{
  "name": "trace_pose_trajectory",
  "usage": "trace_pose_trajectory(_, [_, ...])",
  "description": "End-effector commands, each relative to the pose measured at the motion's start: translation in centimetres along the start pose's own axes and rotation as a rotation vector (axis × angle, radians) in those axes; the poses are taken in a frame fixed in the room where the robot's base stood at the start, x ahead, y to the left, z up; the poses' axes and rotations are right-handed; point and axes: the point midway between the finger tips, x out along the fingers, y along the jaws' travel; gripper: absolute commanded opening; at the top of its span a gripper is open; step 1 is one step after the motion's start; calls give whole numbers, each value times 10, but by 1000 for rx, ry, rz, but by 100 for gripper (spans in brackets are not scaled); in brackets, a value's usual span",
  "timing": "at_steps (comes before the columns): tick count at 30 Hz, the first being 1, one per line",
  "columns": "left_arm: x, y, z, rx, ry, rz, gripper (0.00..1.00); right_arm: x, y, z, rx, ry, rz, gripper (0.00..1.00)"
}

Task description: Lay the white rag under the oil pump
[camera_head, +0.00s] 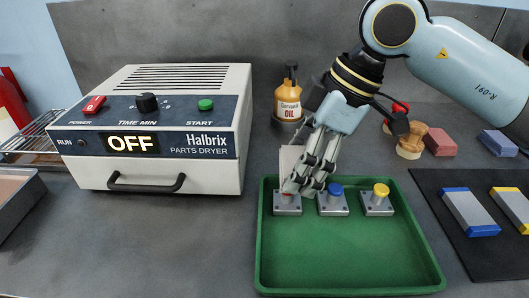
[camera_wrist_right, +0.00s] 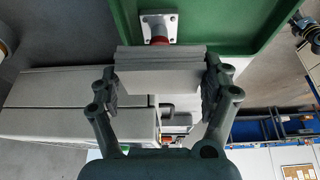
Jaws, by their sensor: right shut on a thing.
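The oil pump (camera_head: 289,103) is an amber bottle with a black pump head and an OIL label. It stands upright at the back, on a dark round base, left of my right gripper. My right gripper (camera_head: 301,188) is over the tray's back left corner, shut on a pale, layered thing that looks like the folded white rag (camera_head: 290,159). In the right wrist view the white rag (camera_wrist_right: 160,80) spans between both fingers, close to the red-topped post (camera_wrist_right: 160,39). Fingers partly hide the rag in the head view. My left gripper is not in view.
A green tray (camera_head: 350,289) holds red, blue (camera_head: 335,190) and yellow (camera_head: 381,190) topped posts; its front is empty. A parts dryer (camera_head: 160,125) reading OFF stands left. A black mat (camera_head: 490,258) with plates lies right. Coloured blocks (camera_head: 440,141) lie behind.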

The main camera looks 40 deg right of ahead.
Motion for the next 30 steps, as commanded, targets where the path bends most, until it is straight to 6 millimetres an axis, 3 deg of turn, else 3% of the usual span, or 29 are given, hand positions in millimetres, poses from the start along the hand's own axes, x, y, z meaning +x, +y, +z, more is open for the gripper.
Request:
trace_pose_trajectory(2, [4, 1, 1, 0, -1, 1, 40, 7, -2, 3, 2, -2, -1, 57])
trace_pose_trajectory(5, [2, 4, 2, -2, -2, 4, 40, 8, 12, 4, 3, -4, 4, 57])
trace_pose_trajectory(15, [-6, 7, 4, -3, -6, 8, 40, 8, 109, 3, 6, 0, 4, 57])
trace_pose_trajectory(24, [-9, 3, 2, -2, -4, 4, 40, 10, 176, 2, 5, 2, 1, 57])
trace_pose_trajectory(30, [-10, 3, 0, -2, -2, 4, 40, 37, 174, 15, 3, -1, -2, 57])
